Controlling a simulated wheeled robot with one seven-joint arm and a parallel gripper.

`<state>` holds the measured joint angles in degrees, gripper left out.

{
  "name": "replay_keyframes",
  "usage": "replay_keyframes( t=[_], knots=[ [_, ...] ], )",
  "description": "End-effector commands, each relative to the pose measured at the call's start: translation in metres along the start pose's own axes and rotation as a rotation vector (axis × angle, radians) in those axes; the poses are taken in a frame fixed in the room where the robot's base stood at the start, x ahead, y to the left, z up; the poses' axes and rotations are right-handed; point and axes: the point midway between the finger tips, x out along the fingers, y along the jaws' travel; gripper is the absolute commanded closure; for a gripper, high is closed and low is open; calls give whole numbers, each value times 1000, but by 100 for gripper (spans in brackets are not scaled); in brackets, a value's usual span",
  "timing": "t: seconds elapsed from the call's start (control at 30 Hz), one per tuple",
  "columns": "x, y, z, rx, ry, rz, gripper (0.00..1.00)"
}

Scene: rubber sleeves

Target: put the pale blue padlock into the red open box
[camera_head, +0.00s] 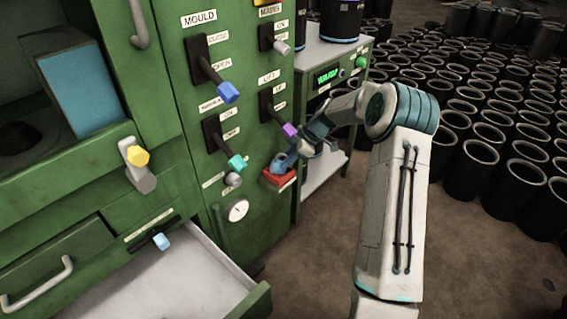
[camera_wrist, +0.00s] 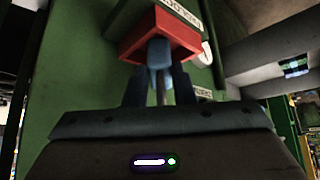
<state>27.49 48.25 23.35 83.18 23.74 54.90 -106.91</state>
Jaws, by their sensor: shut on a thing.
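The red open box (camera_head: 280,178) is mounted low on the front of the green machine, and its rim also shows in the wrist view (camera_wrist: 190,36). My gripper (camera_head: 290,158) is at the box, shut on the blue padlock (camera_wrist: 158,52). In the wrist view the padlock sits between the two finger ends and overlaps the box opening. In the head view a blue shape shows at the box mouth, but padlock and fingers are hard to tell apart. I cannot tell how deep the padlock is inside the box.
Levers with blue, teal and purple knobs (camera_head: 291,130) stick out of the machine above and left of the box. A gauge (camera_head: 237,210) is below left. An open drawer (camera_head: 180,285) juts out lower left.

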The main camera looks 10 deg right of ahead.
Motion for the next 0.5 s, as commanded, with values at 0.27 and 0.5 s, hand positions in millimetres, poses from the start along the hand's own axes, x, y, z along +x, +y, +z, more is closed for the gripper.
replay_keyframes(
  t=[0.27,0.5],
  knots=[
    [6,0,-9,-3,-208,-2,100],
    [10,0,-5,4,-246,-1,100]
  ],
)
